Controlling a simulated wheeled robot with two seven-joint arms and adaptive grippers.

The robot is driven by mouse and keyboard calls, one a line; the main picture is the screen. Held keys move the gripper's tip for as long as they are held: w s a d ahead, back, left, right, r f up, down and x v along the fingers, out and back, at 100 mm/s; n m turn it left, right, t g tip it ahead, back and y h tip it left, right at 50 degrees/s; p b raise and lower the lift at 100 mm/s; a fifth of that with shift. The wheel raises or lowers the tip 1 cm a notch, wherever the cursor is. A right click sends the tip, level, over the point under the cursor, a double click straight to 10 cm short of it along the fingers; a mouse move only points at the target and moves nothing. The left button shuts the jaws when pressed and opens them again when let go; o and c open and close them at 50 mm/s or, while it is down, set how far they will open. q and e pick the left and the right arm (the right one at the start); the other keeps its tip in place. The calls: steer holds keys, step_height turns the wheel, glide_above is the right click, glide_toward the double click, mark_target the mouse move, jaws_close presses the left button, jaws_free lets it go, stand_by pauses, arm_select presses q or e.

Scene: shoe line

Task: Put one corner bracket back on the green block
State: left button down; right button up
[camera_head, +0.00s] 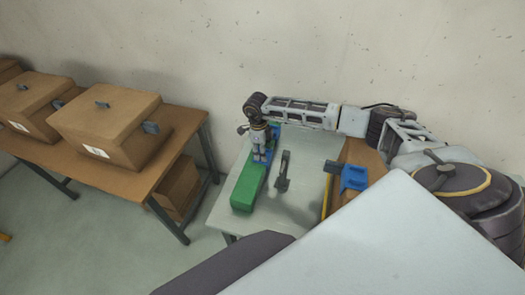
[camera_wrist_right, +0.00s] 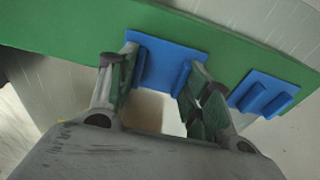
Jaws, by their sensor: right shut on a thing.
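The long green block (camera_head: 243,188) lies on the light table, its far end under my right gripper (camera_head: 260,156). In the right wrist view, my right gripper (camera_wrist_right: 157,82) is shut on a blue corner bracket (camera_wrist_right: 168,48), with one finger at each side of its raised parts. The held bracket lies against the face of the green block (camera_wrist_right: 72,30); whether it is fully seated I cannot tell. A second blue bracket (camera_wrist_right: 264,93) is on the block to the right of it, clear of the fingers. My left gripper is out of view.
A dark grey tool-like part (camera_head: 283,172) stands on the light table (camera_head: 268,218) right of the block. A blue piece (camera_head: 354,178) sits by a brown surface at the right. Cardboard boxes (camera_head: 105,122) stand on a brown table at left.

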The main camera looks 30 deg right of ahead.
stand_by(0.4)
steer(key=o, duration=1.1)
steer(key=o, duration=0.4)
steer(key=shift+r+p, duration=2)
steer(key=shift+r, duration=1.5)
steer(key=shift+s+a+f, duration=0.1)
